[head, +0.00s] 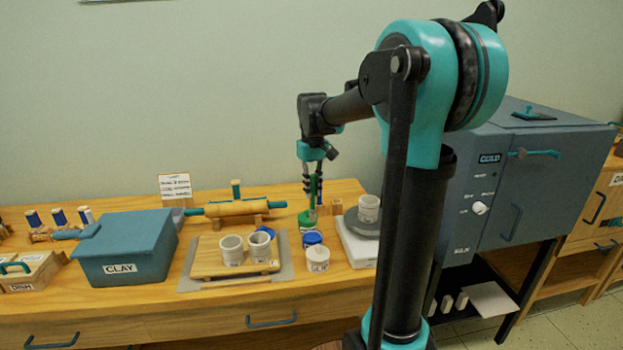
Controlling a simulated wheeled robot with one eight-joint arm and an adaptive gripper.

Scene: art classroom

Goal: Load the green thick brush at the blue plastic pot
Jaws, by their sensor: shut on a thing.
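My gripper (313,199) points down over the right part of the table, shut on a thin upright green brush (320,186). The brush's lower end is at or just above a green round pot (307,219); I cannot tell whether it is inside or behind it. A small blue pot (312,239) stands just in front of the green one, below the gripper. Another blue round thing (265,231) shows partly behind a white cup. The brush tip is too small to make out.
White cups (232,250) stand on a wooden board (207,264). A lidded white jar (318,260) stands before the blue pot. A cup on a grey wheel (361,224) is to the right, a rolling pin (232,208) behind, and a blue clay box (126,245) to the left.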

